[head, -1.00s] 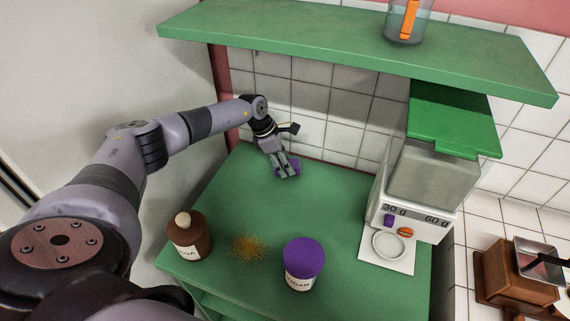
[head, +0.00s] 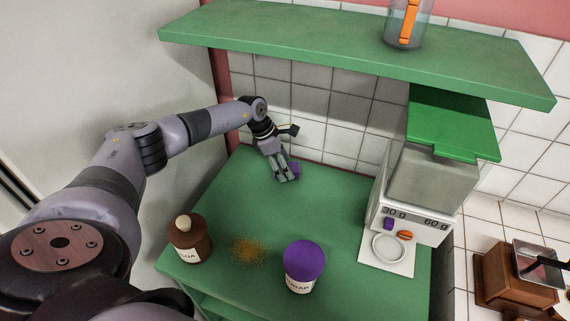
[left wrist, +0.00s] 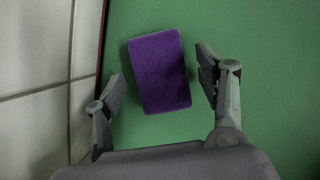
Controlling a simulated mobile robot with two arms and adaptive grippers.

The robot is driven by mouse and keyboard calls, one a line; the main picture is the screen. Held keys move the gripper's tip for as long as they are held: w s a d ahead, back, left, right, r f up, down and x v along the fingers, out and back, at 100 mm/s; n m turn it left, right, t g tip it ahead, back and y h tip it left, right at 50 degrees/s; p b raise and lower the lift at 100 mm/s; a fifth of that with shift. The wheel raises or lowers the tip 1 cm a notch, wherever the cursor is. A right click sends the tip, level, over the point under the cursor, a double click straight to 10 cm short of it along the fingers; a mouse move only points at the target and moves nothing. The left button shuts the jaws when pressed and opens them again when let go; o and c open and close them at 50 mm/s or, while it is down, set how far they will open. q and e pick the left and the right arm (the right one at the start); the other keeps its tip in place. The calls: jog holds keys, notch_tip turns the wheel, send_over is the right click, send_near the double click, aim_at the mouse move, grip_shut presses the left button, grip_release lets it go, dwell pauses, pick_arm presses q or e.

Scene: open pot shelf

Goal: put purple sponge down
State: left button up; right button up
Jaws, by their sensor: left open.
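The purple sponge (left wrist: 160,71) lies flat on the green counter at its back edge, near the tiled wall. In the head view the sponge (head: 295,168) shows partly, with my left gripper (head: 287,174) in front of it. In the left wrist view my left gripper (left wrist: 160,85) is open, with one finger on each side of the sponge. Gaps show between the sponge and both fingers. My right gripper is not in view.
A brown jar (head: 190,243), spilled brown powder (head: 248,250) and a purple-lidded sugar jar (head: 303,265) are at the counter's front. A scale machine (head: 410,215) stands at right. A green shelf (head: 340,55) hangs above. The counter's middle (head: 270,210) is clear.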

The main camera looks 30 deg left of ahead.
pick_arm(q)
jog(key=p+v, duration=0.4)
jog(key=v, duration=0.3)
jog(key=shift+r, duration=0.15)
